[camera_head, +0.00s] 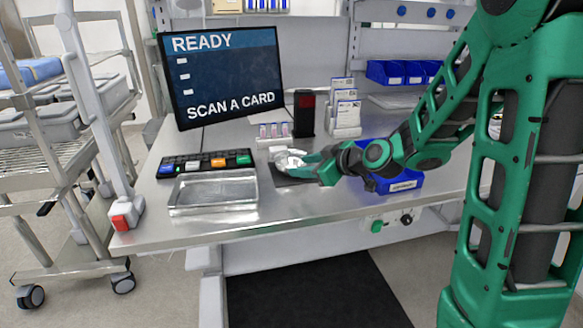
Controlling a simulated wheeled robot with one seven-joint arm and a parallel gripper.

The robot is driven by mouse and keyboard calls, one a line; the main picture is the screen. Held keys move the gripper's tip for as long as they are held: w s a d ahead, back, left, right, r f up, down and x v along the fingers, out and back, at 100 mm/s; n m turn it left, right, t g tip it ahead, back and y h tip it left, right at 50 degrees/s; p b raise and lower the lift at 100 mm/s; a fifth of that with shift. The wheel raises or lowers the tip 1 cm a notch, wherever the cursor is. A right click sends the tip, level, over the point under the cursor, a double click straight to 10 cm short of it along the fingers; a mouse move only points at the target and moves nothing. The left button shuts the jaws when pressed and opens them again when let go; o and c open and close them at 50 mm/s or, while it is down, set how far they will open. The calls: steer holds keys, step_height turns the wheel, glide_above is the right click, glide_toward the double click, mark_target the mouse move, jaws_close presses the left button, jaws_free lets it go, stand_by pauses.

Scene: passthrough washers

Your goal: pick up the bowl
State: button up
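A shiny silver-white thing (288,157), which looks like the bowl, is on the metal table, on or just above a dark flat patch. It is small and partly covered by my gripper, so its full shape is hard to tell. My green gripper (298,166) reaches in from the right, low over the table, with its fingers at the right side of the bowl. Whether the fingers touch or grip it, and how far apart they are, cannot be made out.
A shallow see-through tray (213,205) lies left of the gripper, with a black keypad (205,162) behind it. A monitor (225,75), a card rack (345,115) and a dark reader (304,113) stand behind. A blue bin (400,183) is right, beside my arm.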

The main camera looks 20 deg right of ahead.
mark_target(283, 170)
steer(key=x, duration=1)
steer(key=shift+w+f, duration=0.15)
steer(key=shift+w, duration=0.2)
steer(key=shift+c, duration=0.4)
jaws_close()
